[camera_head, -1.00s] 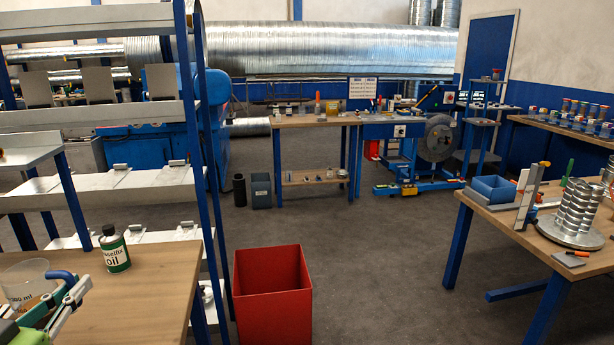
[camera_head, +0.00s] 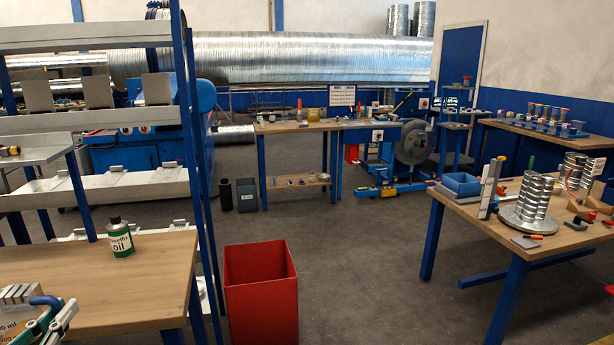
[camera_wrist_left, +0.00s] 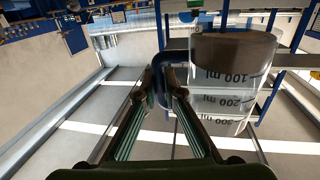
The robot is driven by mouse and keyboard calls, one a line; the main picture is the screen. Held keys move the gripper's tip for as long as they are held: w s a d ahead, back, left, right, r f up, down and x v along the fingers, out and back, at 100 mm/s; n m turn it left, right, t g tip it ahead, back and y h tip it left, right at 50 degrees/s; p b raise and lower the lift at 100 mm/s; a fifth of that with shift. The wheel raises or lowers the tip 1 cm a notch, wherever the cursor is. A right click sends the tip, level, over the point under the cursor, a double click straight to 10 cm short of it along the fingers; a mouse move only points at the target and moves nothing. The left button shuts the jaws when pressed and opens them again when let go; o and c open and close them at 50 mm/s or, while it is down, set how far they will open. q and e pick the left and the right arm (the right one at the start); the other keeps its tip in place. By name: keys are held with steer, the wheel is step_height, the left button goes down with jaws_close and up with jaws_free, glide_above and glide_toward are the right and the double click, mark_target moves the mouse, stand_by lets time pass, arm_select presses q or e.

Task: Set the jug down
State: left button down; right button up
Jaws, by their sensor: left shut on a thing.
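The clear jug (camera_head: 7,330) is at the bottom left edge of the head view, mostly cut off. In the left wrist view the jug (camera_wrist_left: 228,85) shows ml markings and dark brown contents at one end. Its blue handle (camera_head: 45,300) sits between the fingers of my left gripper (camera_head: 50,318). In the left wrist view the gripper (camera_wrist_left: 160,84) is shut on this handle. The jug is near the left end of the wooden bench (camera_head: 150,265); whether its base touches anything is hidden. My right gripper is not in view.
A green and white oil can (camera_head: 120,238) stands on the wooden bench, right of the jug. A blue-posted shelf rack (camera_head: 190,130) rises behind it. A red bin (camera_head: 261,300) stands on the floor to the right. A second workbench (camera_head: 470,212) is at right. Open floor lies between.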

arm_select(q)
steer(key=d+f, duration=0.9)
steer(key=d, duration=0.1)
steer(key=s+d+h, duration=0.1)
steer(key=s+d, duration=0.2)
steer(key=d, duration=1)
steer(key=s+f, duration=0.3)
steer(key=s, duration=0.4)
steer(key=shift+s, duration=0.3)
steer(key=shift+a+f, duration=0.1)
steer(key=w+d+r+m+g+h, duration=0.2)
steer(key=w+d+m+g+h, duration=0.2)
steer(key=d+h, duration=0.4)
steer(key=w+d+r+m+g+h, duration=0.3)
steer(key=w+d+m+g+h, duration=0.1)
steer(key=d+m+h, duration=0.4)
steer(key=shift+d+m+g, duration=0.45)
steer(key=shift+m+g, duration=0.05)
steer(key=shift+g, duration=0.4)
